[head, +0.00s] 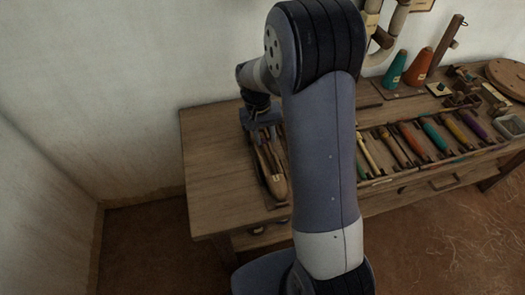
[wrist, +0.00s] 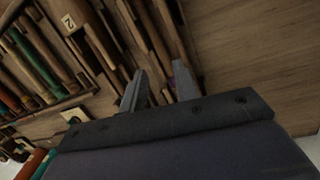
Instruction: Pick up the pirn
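My gripper (head: 262,118) is low over the left part of the wooden bench, at the far end of a wooden boat shuttle (head: 271,168). In the wrist view its two fingers (wrist: 158,88) stand apart, with long wooden parts (wrist: 148,32) running between and beyond them. I cannot tell whether the fingers touch these parts. Several pirns with coloured yarn lie side by side in a compartmented rack, among them a green one (head: 434,137) and an orange one (head: 412,141). Which pirn the task means is not clear. My arm hides the rack's left end.
The wooden bench (head: 212,165) is bare left of the shuttle. Teal (head: 394,70) and orange (head: 419,67) yarn cones stand at the back near a wooden post (head: 447,44). A small pale container (head: 510,126) sits at the right. A wall rises behind the bench.

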